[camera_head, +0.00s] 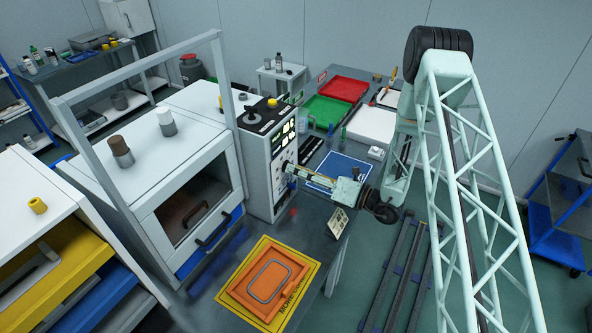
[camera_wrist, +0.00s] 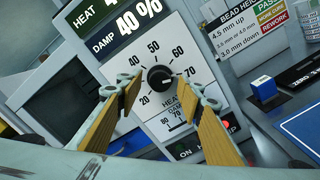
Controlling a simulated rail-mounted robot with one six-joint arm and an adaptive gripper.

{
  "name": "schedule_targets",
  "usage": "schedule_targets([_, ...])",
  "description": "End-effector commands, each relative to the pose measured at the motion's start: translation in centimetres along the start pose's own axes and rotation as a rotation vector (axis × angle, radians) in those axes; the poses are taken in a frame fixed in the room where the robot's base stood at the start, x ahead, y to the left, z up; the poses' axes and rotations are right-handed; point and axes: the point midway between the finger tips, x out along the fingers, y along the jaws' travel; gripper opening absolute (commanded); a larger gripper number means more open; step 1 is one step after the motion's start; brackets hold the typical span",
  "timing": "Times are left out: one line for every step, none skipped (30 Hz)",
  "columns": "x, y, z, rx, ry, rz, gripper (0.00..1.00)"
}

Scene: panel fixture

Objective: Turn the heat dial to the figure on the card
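The heat dial (camera_wrist: 160,78) is a black round knob on a white panel (camera_wrist: 178,40), ringed by figures from 20 to 70. I cannot clearly read its pointer. My gripper (camera_wrist: 158,88) is open, with a wooden-faced finger on each side of the dial and a visible gap to it. The heat display (camera_wrist: 90,18) above is cut off after its first digit, which looks like a 4. In the head view my gripper (camera_head: 288,170) is at the front of the control cabinet (camera_head: 258,165). A small card (camera_head: 338,221) stands on the bench; its figure is not readable.
Below the dial are a smaller scale marked 80 and 70 and lit red and green buttons (camera_wrist: 205,149). An orange tray (camera_head: 268,280) is on the front bench.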

Motion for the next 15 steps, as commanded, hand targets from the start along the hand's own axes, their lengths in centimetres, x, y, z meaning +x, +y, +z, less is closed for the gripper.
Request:
schedule_targets([0.27, 0.05, -0.01, 0.000, 0.000, 0.000, 0.34])
schedule_targets([0.38, 0.04, -0.01, 0.000, 0.000, 0.000, 0.34])
schedule_targets([0.50, 0.03, -0.02, 0.000, 0.000, 0.000, 0.34])
schedule_targets([0.57, 0.03, -0.02, 0.000, 0.000, 0.000, 0.34])
schedule_targets([0.62, 0.02, -0.02, 0.000, 0.000, 0.000, 0.34])
schedule_targets([0.66, 0.01, -0.02, 0.000, 0.000, 0.000, 0.34])
schedule_targets([0.68, 0.01, -0.02, 0.000, 0.000, 0.000, 0.34])
schedule_targets([0.69, 0.01, -0.02, 0.000, 0.000, 0.000, 0.34])
schedule_targets([0.70, 0.00, -0.03, 0.000, 0.000, -0.001, 0.34])
schedule_targets([0.69, 0.00, -0.03, 0.000, 0.000, -0.001, 0.34])
schedule_targets([0.69, 0.00, -0.03, 0.000, 0.000, -0.001, 0.34])
schedule_targets([0.69, 0.00, -0.03, 0.000, 0.000, -0.001, 0.34])
schedule_targets([0.68, 0.00, -0.03, 0.000, 0.000, 0.000, 0.34])
schedule_targets([0.68, 0.00, -0.03, 0.000, 0.000, 0.000, 0.34])
schedule_targets([0.68, 0.00, -0.03, 0.000, 0.000, 0.000, 0.33])
